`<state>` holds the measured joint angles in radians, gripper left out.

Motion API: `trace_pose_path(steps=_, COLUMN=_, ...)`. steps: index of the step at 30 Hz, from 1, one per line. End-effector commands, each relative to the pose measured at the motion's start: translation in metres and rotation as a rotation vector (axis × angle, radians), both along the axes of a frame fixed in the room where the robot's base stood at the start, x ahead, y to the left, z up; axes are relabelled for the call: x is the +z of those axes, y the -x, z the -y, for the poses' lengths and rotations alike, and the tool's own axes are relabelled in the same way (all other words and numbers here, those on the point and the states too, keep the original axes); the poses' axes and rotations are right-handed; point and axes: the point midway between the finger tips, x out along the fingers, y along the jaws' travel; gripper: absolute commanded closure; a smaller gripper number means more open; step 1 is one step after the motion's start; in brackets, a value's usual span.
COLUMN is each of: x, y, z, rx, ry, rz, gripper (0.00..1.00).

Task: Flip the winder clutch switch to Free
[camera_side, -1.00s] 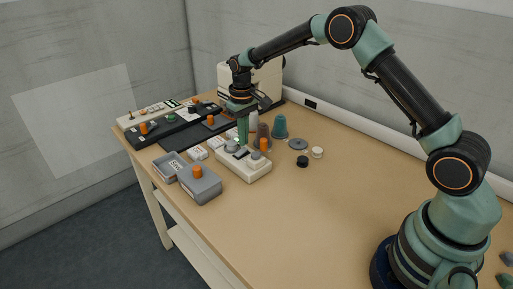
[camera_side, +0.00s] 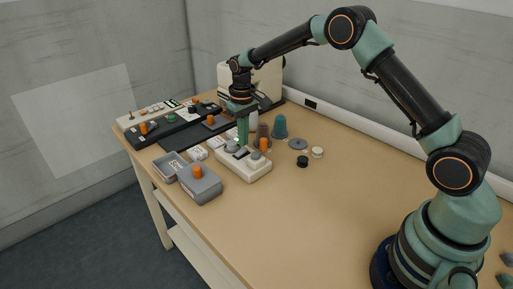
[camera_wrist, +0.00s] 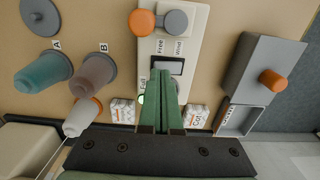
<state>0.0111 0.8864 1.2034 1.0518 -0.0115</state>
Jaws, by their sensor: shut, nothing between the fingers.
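The winder unit (camera_side: 243,164) is a cream box on the bench, also in the wrist view (camera_wrist: 193,45). Its clutch switch (camera_wrist: 171,65) is a small pale and dark rocker below the printed words Free, on the left, and Wind, on the right. Which way it is tipped is hard to tell. My gripper (camera_side: 242,146) is shut and empty, pointing down over the unit. In the wrist view its green fingertips (camera_wrist: 162,72) are at the switch's lower edge and cover part of it. I cannot tell whether they touch it.
An orange knob (camera_wrist: 142,22) and a grey round post (camera_wrist: 175,21) stand beyond the switch. Teal cone A (camera_wrist: 43,73) and brown cone B (camera_wrist: 93,76) are to the left. A grey box with an orange knob (camera_side: 201,186) is close by.

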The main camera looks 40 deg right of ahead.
Motion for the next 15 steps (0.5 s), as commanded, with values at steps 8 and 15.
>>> trace_pose_path(steps=8, x=-0.0041, y=0.0000, z=0.0000, rx=0.000, ry=0.000, rz=0.000, gripper=1.00)
trace_pose_path(steps=15, x=-0.0075, y=-0.0001, z=0.0000, rx=0.000, ry=0.000, rz=0.000, gripper=1.00)
